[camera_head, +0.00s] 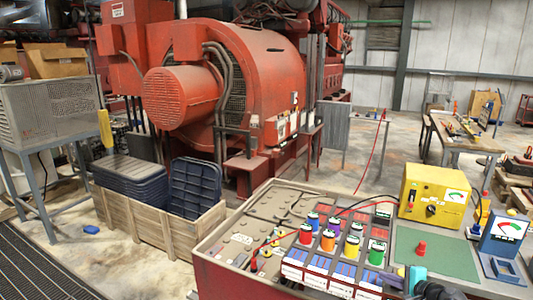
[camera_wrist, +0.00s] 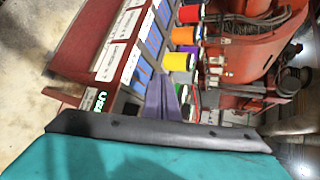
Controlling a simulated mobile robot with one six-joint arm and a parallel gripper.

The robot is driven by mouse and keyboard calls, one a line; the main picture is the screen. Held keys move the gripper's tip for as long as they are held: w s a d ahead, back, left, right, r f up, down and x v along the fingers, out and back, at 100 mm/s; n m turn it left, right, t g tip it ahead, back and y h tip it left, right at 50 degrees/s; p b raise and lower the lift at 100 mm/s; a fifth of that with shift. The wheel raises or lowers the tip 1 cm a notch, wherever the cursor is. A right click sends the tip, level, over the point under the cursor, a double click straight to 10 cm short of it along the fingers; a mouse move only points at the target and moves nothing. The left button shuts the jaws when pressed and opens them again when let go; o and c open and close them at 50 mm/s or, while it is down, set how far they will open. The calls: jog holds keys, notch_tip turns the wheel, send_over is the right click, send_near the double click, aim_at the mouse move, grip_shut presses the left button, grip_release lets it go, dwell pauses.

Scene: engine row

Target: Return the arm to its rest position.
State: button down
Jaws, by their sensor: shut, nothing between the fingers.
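My gripper (camera_head: 391,279) is low in the head view, at the front right edge of the workbench (camera_head: 222,238), with a teal part of my arm behind it. In the wrist view its purple-grey fingers (camera_wrist: 163,92) are shut and empty. They show in front of the bench's labelled front and the coloured spools. The red spool (camera_head: 305,234), yellow spool (camera_head: 351,247) and green spool (camera_head: 376,253) stand upright on the bench, apart from the gripper. Most of my arm is out of the head view.
A yellow meter box (camera_head: 433,194) and a blue meter (camera_head: 502,238) stand at the bench's right. A green mat (camera_head: 437,252) lies in front of the yellow box. A wooden crate (camera_head: 152,227) with dark bins is left. A large red engine (camera_head: 262,75) stands behind.

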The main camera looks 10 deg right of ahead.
jog(key=s+a+f+n+g+y+b, duration=0.1)
jog(key=s+a+f+n+g+b, duration=0.15)
jog(key=a+f, duration=0.95)
jog(key=s+a+f+n+g+y+b, duration=0.2)
jog(key=a+f+n+g+b, duration=0.15)
jog(key=a+f, duration=0.75)
jog(key=s+a+f+n+g+y+b, duration=0.1)
jog(key=s+a+f+n+g+b, duration=0.15)
jog(key=a+f, duration=0.95)
jog(key=s+a+f+n+g+h+b, duration=0.2)
jog(key=s+a+f+n+g+b, duration=0.4)
jog(key=s+f, duration=0.9)
jog(key=s+d+f+n+g+h+p, duration=0.1)
jog(key=s+d+f+n+g+h, duration=0.1)
jog(key=s, duration=0.8)
jog(key=d+n+g+h, duration=0.1)
jog(key=d+n+h, duration=0.1)
jog(key=d, duration=0.1)
jog(key=shift+p, duration=0.4)
